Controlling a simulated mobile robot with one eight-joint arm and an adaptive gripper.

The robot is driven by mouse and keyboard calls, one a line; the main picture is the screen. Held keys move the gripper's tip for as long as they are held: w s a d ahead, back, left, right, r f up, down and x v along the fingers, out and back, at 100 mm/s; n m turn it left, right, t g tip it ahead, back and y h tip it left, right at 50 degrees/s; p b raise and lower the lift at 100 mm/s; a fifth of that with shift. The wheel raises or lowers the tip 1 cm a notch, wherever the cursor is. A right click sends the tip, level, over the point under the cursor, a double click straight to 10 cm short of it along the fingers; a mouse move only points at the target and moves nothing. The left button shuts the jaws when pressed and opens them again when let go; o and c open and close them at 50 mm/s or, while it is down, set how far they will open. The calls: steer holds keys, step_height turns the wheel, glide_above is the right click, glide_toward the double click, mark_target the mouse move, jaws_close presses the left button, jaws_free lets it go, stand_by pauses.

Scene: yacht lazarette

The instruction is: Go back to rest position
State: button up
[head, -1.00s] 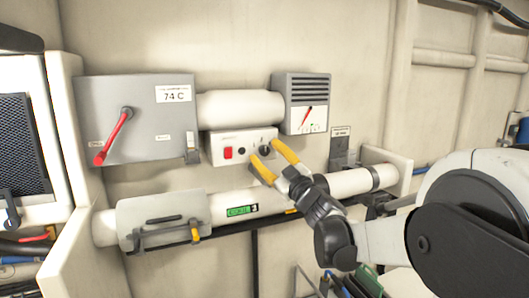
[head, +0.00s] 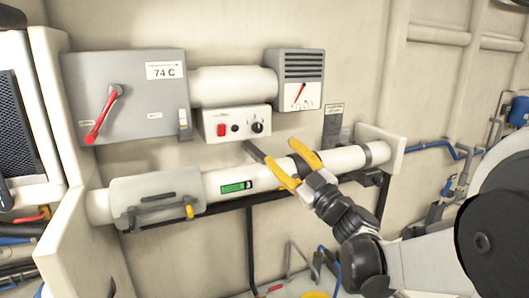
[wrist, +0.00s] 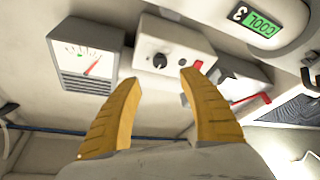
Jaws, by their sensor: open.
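My gripper (head: 294,170) has two yellow fingers spread apart with nothing between them. In the head view it is in front of the white horizontal pipe, below and right of the small control box (head: 236,122) with a red switch and a black knob. In the wrist view my gripper (wrist: 158,84) shows both fingers open, with the control box (wrist: 172,52) beyond the gap between their tips. The fingers look clear of the box.
A grey box (head: 140,120) with a red lever and a 74 C label is at left. A gauge unit (head: 298,67) is above right. The white pipe (head: 222,178) carries a green display (head: 236,187). A white partition (head: 70,235) stands at lower left. Blue hoses (head: 432,146) run at right.

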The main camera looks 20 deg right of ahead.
steer(key=s+a+f+m+g+h+b, duration=0.1)
steer(key=s+f+m+g+h+b, duration=0.2)
steer(key=f, duration=0.4)
steer(key=s+f+m+g+h+b, duration=0.25)
steer(key=f+m+b, duration=0.2)
steer(key=f, duration=0.25)
steer(key=s+a+f+m+g+h+b, duration=0.1)
steer(key=s+f+m+g+h+b, duration=0.15)
steer(key=f+b, duration=0.4)
steer(key=s+a+f+g+y+b, duration=0.1)
steer(key=s+a+f+g+b, duration=0.1)
steer(key=s+a+f, duration=0.3)
steer(key=s+a+f+n+g+y+b, duration=0.1)
steer(key=s+a+f+g, duration=0.3)
steer(key=s+f, duration=0.6)
step_height(320, 180, down, 4)
steer(key=shift+a+r+y+b, duration=0.1)
steer(key=shift+a+y+b, duration=0.25)
steer(key=shift+a+y, duration=0.4)
